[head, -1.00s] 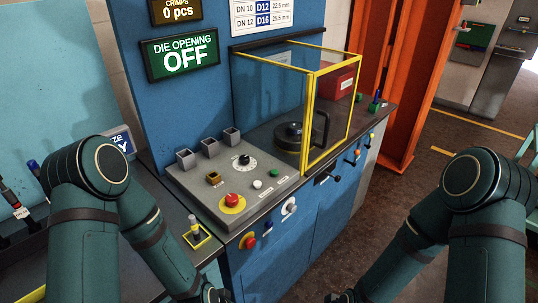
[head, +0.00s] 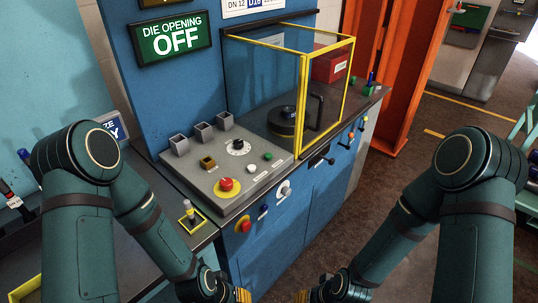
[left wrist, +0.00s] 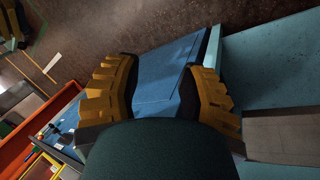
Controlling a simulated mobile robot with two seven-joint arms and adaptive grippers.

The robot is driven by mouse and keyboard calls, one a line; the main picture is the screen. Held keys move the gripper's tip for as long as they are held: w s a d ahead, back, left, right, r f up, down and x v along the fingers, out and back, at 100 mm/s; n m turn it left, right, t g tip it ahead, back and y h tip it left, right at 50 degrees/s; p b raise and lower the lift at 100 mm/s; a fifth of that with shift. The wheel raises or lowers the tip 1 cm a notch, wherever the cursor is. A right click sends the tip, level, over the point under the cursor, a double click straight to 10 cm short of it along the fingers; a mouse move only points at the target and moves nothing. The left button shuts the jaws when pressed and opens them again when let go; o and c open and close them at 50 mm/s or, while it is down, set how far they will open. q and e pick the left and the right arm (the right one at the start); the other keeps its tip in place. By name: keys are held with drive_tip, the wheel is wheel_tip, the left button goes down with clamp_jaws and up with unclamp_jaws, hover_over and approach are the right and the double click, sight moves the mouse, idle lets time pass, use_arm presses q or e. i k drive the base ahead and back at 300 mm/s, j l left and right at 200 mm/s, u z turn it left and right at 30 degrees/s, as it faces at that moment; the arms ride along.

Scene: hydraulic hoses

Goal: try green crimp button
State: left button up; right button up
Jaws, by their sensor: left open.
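The green button (head: 267,156) is a small round cap on the sloped grey control panel (head: 205,193), right of a white button (head: 252,168) and below a dial (head: 238,147). My left gripper (head: 238,294) shows only partly at the bottom edge of the head view, lower than the panel and well apart from the button. In the left wrist view its two yellow ridged fingers (left wrist: 163,85) are spread, with nothing between them. My right gripper (head: 312,296) is cut off at the bottom edge; its opening cannot be made out.
A red stop button (head: 226,185) on a yellow disc sits at the panel's front. A yellow-framed clear guard (head: 302,105) stands right of the panel. Levers and knobs (head: 283,188) stick out of the blue cabinet front (head: 270,235). A sign (head: 172,40) reads DIE OPENING OFF.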

sight(268, 156)
drive_tip(key=i+l, duration=0.65)
drive_tip(key=l, duration=0.15)
